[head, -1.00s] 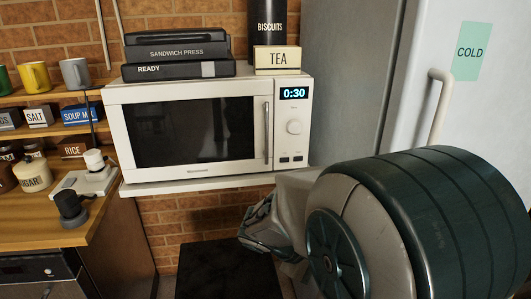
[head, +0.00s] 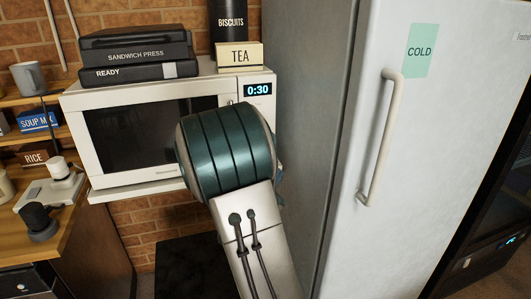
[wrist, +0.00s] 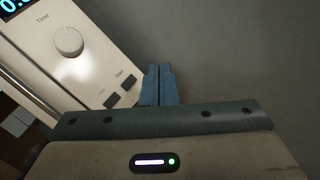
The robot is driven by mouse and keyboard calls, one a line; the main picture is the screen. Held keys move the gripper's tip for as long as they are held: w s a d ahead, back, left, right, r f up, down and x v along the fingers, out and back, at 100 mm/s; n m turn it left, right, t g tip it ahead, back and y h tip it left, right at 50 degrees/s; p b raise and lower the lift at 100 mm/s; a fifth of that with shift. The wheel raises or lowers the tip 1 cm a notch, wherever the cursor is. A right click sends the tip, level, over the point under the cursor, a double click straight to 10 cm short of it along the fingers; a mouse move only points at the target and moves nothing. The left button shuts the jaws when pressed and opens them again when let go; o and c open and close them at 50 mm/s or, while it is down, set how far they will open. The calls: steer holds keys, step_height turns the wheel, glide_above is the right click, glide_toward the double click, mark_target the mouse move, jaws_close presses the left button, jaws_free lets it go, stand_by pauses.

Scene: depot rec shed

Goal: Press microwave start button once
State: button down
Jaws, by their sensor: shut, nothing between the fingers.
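The white microwave (head: 75,112) stands on a shelf. Its display (head: 257,90) reads 0:30. My arm hides the lower control panel in the head view. The wrist view shows the tilted panel (wrist: 95,60) with the round Time knob (wrist: 68,41) and two dark buttons (wrist: 113,101) (wrist: 127,82). Their labels are too small to read surely, so I cannot tell which is start. My gripper (wrist: 158,68) is shut and empty, its blue fingertips just right of the buttons in the wrist view, against a grey background. I see no contact; the depth is unclear.
The white fridge (head: 420,130) with its long handle (head: 378,140) stands close on the right. A sandwich press box (head: 135,53) and a tea box (head: 239,56) sit on the microwave. A wooden counter (head: 75,220) with small items lies at left.

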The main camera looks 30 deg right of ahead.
steer(key=shift+w, duration=0.1)
steer(key=w+d, duration=0.2)
steer(key=w, duration=0.6)
steer(key=shift+w+d+p, duration=0.15)
steer(key=shift+p, duration=0.2)
steer(key=shift+w, duration=0.1)
stand_by(1.8)
steer(key=shift+w+d, duration=0.1)
steer(key=shift+w, duration=0.2)
